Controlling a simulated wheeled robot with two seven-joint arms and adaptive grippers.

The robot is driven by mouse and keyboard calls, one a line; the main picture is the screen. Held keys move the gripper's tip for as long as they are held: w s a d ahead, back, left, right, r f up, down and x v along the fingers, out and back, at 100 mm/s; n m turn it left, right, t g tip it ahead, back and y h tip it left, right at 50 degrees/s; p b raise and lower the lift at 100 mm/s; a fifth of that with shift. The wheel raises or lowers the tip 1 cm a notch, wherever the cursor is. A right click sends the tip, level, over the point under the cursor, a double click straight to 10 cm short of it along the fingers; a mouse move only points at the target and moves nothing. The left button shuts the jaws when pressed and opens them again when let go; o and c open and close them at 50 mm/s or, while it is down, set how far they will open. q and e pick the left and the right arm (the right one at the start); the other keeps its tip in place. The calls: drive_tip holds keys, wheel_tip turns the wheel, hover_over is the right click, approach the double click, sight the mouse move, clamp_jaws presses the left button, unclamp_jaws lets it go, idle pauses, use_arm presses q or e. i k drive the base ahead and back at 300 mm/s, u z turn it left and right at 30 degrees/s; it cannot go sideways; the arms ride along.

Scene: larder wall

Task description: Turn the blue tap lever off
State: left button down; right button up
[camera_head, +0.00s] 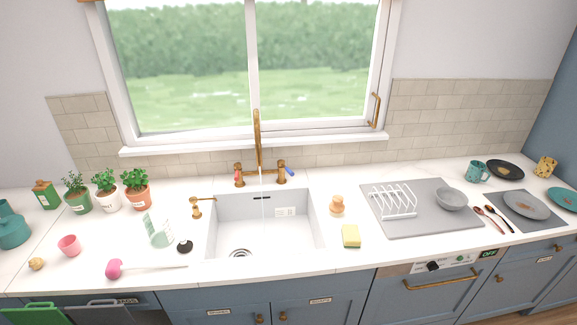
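A brass tap (257,150) stands behind the white sink (230,222), under the window. Its blue lever (290,170) is on the right-hand valve and points out to the right. Its red or pink lever (237,176) is on the left-hand valve. A thin pale stream of water (263,208) appears to fall from the spout into the sink. Neither of my grippers shows in this view.
A yellow sponge (351,236) and a wooden brush (337,205) stand right of the sink. A grey drainer mat (420,222) with a white rack (392,202) lies farther right. A brass soap pump (197,208) and potted herbs (106,190) are left. Space before the tap is clear.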

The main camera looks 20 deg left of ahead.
sight(280, 162)
drive_tip(key=u, duration=0.65)
drive_tip(key=i, duration=0.9)
drive_tip(key=u, duration=0.9)
